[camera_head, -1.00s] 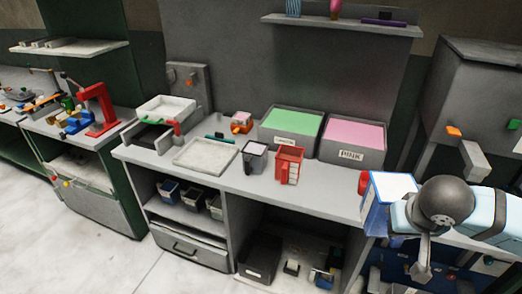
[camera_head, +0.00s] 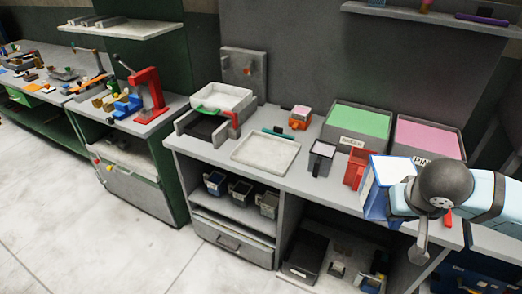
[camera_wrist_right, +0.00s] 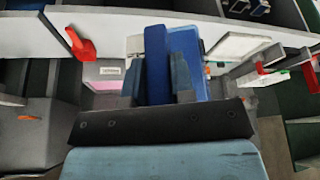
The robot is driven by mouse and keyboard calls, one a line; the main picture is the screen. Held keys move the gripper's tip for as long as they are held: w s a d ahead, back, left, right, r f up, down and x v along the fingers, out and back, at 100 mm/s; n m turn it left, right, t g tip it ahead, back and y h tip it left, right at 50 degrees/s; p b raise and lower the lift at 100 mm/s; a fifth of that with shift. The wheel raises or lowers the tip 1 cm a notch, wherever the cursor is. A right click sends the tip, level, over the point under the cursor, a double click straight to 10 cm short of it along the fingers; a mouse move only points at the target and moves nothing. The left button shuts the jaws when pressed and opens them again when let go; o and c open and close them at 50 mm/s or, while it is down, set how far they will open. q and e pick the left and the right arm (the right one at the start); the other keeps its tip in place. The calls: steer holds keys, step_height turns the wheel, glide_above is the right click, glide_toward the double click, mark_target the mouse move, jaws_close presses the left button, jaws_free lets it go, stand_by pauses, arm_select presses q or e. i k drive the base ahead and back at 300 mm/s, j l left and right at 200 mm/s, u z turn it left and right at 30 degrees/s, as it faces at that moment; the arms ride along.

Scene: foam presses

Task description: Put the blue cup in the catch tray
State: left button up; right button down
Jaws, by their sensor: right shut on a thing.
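The blue cup (camera_head: 374,203), square with a white inside, is held upright in front of the bench by my right gripper (camera_head: 398,197). In the right wrist view my right gripper (camera_wrist_right: 157,80) is shut on the dark blue handle of the blue cup (camera_wrist_right: 188,48). The fingertips are mostly hidden in the head view. A shallow pale tray (camera_head: 265,153) lies flat on the bench, left of the cup and apart from it. Another white tray (camera_head: 222,96) sits in the press behind it; I cannot tell which is the catch tray. My left gripper is not in view.
A grey cup (camera_head: 321,158) and a red cup (camera_head: 356,169) stand between the blue cup and the flat tray. Green (camera_head: 359,125) and pink (camera_head: 428,138) foam bins stand behind. A small orange item (camera_head: 299,119) is near the tray. The flat tray looks empty.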

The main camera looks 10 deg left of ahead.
mark_target(266, 153)
steer(key=i+j, duration=0.1)
steer(key=j, duration=0.2)
steer(key=i+j+u, duration=0.15)
steer(key=j, duration=0.15)
steer(key=i+j, duration=0.1)
steer(key=j, duration=0.2)
steer(key=i+j+u, duration=0.25)
steer(key=i+j, duration=0.3)
steer(key=i+l, duration=0.15)
steer(key=i, duration=0.1)
